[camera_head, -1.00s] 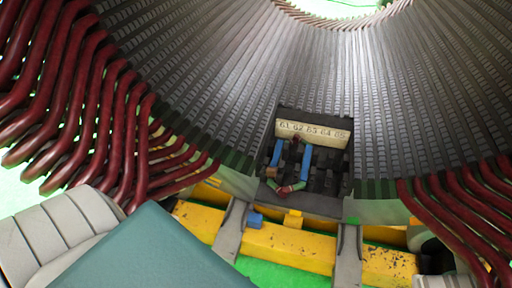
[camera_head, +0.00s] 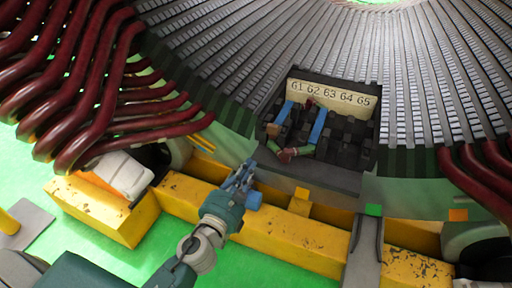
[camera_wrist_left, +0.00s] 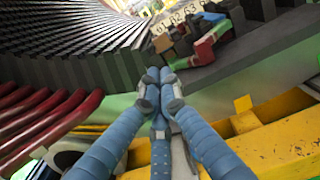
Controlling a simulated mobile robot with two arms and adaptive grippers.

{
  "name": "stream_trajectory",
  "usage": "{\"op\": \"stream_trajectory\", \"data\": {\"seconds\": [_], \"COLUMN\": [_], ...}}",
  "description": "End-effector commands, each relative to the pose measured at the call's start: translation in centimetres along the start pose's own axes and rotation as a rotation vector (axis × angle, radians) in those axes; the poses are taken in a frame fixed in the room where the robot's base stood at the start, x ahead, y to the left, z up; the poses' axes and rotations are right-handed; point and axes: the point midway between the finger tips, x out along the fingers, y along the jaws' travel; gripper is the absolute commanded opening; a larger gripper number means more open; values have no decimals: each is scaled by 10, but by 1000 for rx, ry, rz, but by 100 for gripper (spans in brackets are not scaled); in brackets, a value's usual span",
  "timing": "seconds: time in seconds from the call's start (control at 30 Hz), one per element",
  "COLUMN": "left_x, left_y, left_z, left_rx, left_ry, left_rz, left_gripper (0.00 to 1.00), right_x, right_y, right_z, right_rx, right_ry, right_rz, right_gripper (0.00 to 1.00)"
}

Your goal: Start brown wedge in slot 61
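A small brown piece (camera_head: 272,130), probably the brown wedge, sits at the left of the dark slot block (camera_head: 348,137), below the 61 end of the label plate (camera_head: 332,94) numbered 61 to 65. The plate also shows in the wrist view (camera_wrist_left: 180,20). Blue strips (camera_head: 318,125), a green piece (camera_head: 303,149) and a reddish piece (camera_head: 286,155) lie around it. My left gripper (camera_head: 242,174) is below and left of the slot block, apart from it. In the wrist view its blue fingers (camera_wrist_left: 159,76) come together at the tips, with nothing visible between them. My right gripper is out of view.
Dark red coil bars (camera_head: 75,90) crowd the left, with more at the right (camera_head: 485,170). Green floor (camera_head: 260,268) shows below.

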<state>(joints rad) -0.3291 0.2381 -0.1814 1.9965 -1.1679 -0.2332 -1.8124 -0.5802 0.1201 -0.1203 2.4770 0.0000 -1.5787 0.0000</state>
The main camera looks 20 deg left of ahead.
Motion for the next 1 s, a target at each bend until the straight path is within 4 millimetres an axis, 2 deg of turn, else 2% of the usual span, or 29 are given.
{"op": "stream_trajectory", "data": {"seconds": [0.17, 0.5, 0.7, 0.8, 1.0], "left_x": [17, 89, 123, 132, 140], "left_y": [0, 0, 0, 0, 0], "left_z": [5, 3, 3, 2, 2], "left_rx": [10, 6, 6, 5, 5], "left_ry": [-8, -6, -5, -4, -3], "left_rz": [-1, 0, 1, 0, 0], "left_gripper": [0, 0, 0, 0, 0], "right_x": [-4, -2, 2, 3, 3], "right_y": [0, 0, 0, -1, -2], "right_z": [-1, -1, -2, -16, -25], "right_rx": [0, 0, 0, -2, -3], "right_ry": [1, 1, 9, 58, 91], "right_rz": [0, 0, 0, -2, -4], "right_gripper": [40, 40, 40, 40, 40]}}
